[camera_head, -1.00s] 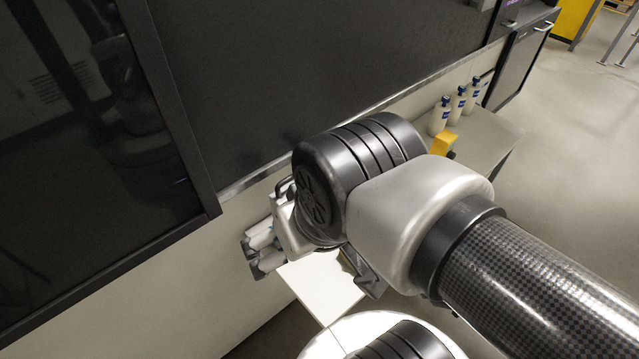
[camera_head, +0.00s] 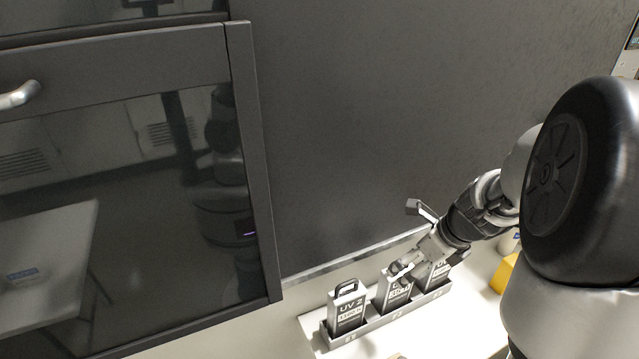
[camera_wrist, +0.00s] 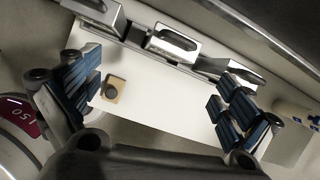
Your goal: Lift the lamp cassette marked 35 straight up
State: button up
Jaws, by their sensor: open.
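Three grey lamp cassettes with top handles stand upright in a rack (camera_head: 372,325): left (camera_head: 348,310), middle (camera_head: 391,296) and right (camera_head: 440,270). The left label reads "UV 2"; the other labels are partly covered. The small marks on the rack are too blurred to tell which cassette is 35. My gripper (camera_head: 404,271) is at the top of the middle cassette in the head view, partly covering it. In the wrist view, my gripper (camera_wrist: 158,100) has its blue-padded fingers wide apart and empty, with the middle cassette's handle (camera_wrist: 173,42) beyond the gap, toward the picture's top.
The rack stands on a white shelf (camera_head: 450,330) close against a dark machine panel (camera_head: 370,120). A framed glass door (camera_head: 120,190) is at the left. A small tan block with a dark round spot (camera_wrist: 113,89) shows in the wrist view. A yellow object (camera_head: 507,273) is at the right.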

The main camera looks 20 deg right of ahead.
aim_at(395, 287)
jog(key=w+f+m+b, duration=0.1)
jog(key=w+f+b, duration=0.2)
jog(key=f, duration=0.5)
jog(key=w+d+f+m+b, duration=0.1)
jog(key=w+f+b, duration=0.2)
jog(key=f, duration=0.6)
jog(key=shift+w+d+b, duration=0.2)
jog(key=shift+w+b, duration=0.1)
jog(key=shift+b, duration=0.45)
jog(key=shift+c, duration=0.5)
jog(key=c, duration=1.4)
